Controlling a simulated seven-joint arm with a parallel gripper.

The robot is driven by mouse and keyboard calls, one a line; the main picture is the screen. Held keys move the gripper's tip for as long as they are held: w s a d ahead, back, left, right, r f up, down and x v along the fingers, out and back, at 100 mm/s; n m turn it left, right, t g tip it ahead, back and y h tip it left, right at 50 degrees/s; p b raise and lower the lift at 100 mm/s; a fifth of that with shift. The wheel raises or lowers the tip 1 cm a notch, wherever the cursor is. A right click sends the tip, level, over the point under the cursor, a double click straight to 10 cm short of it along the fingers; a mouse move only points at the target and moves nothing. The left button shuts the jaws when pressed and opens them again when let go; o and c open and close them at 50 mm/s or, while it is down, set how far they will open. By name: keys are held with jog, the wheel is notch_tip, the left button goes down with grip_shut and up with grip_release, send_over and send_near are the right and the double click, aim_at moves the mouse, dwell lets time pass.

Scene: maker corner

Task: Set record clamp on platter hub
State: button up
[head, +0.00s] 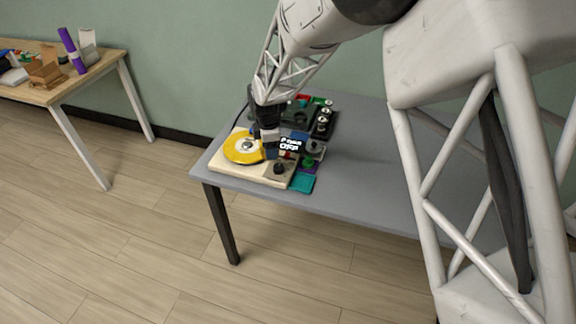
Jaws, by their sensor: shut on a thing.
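The turntable has a cream base (226,170) and stands at the left end of the grey table. A yellow platter (236,155) lies on it, with a small grey and dark hub area (247,145) at its middle. My gripper (271,151) points down over the right side of the platter, a little right of the hub. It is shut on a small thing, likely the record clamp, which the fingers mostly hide. Whether that thing touches the platter cannot be told from here.
A black knob (279,168) sits on the base's front right corner. A black sign with white lettering (290,144), dark trays with round parts (322,125) and a teal block (303,182) crowd the right side. The grey table (370,165) is clear farther right.

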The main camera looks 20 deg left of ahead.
aim_at(247, 144)
jog(key=w+a+n, duration=0.1)
jog(key=a, duration=0.2)
jog(key=w+a+r+n, duration=0.1)
jog(key=w+a+n, duration=0.1)
jog(key=a, duration=0.2)
jog(key=w+a+n, duration=0.1)
jog(key=w+a, duration=0.1)
jog(key=a, duration=0.2)
jog(key=shift+w+r+n, duration=0.2)
jog(key=shift+w+n, duration=0.05)
jog(key=shift+n, duration=0.15)
jog(key=shift+f, duration=0.1)
jog(key=shift+f, duration=1.75)
jog(key=shift+f, duration=0.5)
dwell(1.2)
jog(key=o, duration=1.3)
jog(key=shift+r, duration=0.15)
